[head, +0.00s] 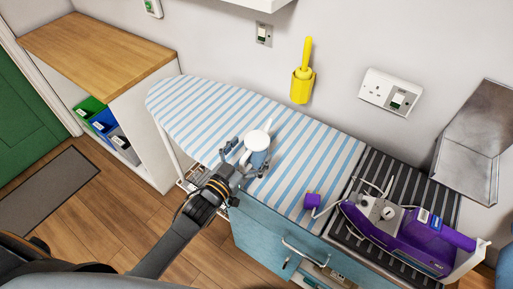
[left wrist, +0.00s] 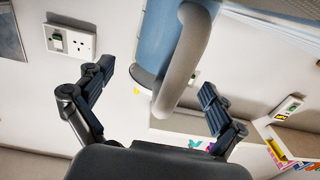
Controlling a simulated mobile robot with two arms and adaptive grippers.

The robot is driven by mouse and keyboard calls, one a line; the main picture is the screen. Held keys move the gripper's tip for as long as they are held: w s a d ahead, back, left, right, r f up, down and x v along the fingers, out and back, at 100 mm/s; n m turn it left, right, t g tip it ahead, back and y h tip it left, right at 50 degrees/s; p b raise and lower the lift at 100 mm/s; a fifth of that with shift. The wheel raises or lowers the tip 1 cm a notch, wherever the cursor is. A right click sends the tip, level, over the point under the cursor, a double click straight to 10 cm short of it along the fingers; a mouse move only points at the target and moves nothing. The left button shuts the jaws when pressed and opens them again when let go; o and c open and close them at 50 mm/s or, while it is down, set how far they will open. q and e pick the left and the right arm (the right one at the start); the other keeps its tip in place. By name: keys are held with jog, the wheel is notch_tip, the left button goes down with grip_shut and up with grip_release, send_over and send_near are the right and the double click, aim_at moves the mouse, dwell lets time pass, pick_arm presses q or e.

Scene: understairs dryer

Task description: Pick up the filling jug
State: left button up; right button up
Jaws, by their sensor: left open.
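The filling jug (head: 257,141) has a white top and a light blue body, and stands on the striped ironing board (head: 310,148). My left gripper (head: 247,157) is open at the near side of the jug, with a finger to each side. In the left wrist view the blue jug body (left wrist: 156,35) and its pale grey handle (left wrist: 190,55) show between the spread fingers of the left gripper (left wrist: 158,82). The handle faces the wrist camera. No finger visibly grips the jug. My right gripper is not in view.
A purple steam iron (head: 395,230) rests on the dark ribbed stand (head: 370,195) at the right. A yellow holder (head: 302,86) and a white socket (head: 391,92) are on the wall behind. A wooden-topped cabinet (head: 95,52) stands at the left. The board's middle is clear.

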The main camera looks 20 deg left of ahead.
pick_arm(q)
jog(key=shift+w+d, duration=0.15)
jog(key=shift+w, duration=0.3)
jog(key=shift+s, duration=0.1)
jog(key=shift+c, duration=0.2)
jog(key=c, duration=1.4)
jog(key=shift+c, duration=0.3)
jog(key=shift+r, duration=0.15)
